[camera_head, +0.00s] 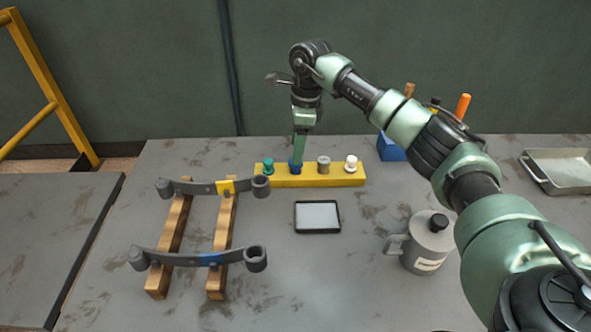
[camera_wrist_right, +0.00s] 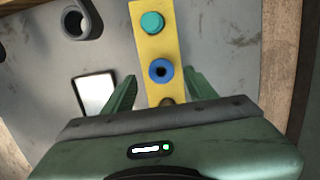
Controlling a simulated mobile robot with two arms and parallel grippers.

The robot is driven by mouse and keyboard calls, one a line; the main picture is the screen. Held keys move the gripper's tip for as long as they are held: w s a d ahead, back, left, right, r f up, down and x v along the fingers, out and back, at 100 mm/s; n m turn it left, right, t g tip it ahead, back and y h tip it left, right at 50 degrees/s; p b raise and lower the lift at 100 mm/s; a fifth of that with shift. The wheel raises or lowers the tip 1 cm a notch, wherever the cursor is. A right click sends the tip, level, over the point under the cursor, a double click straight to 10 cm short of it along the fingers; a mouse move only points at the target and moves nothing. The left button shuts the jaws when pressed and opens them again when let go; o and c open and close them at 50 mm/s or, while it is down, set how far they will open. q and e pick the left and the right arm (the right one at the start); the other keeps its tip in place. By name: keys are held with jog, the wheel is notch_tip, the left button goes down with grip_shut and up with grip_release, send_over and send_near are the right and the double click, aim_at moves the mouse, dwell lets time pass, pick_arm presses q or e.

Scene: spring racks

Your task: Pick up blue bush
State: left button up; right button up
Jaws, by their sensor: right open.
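The blue bush (camera_wrist_right: 160,71) is a short blue ring with a dark hole, standing on a yellow holder (camera_wrist_right: 151,27). In the head view the blue bush (camera_head: 295,169) shows low behind my gripper's fingers, on the yellow holder (camera_head: 285,181) between the teal and grey bushes. My right gripper (camera_head: 298,160) points down over it. In the right wrist view its fingers (camera_wrist_right: 161,84) are spread on either side of the holder, with the blue bush between them and a gap on each side. My left gripper is not in view.
On the holder stand a teal bush (camera_head: 267,165), a grey bush (camera_head: 323,163) and a white bush (camera_head: 351,163). Two dark springs lie across wooden bars (camera_head: 222,225) at left. A black-rimmed tray (camera_head: 317,232) lies in front; a grey can (camera_head: 428,243) stands right.

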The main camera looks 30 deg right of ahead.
aim_at(296, 169)
jog(key=f, duration=0.3)
jog(key=f+p, duration=0.1)
jog(key=f, duration=0.2)
jog(key=shift+w+a, duration=0.15)
jog(key=shift+w, duration=0.05)
jog(key=shift+r, duration=0.1)
jog(key=c, duration=1.2)
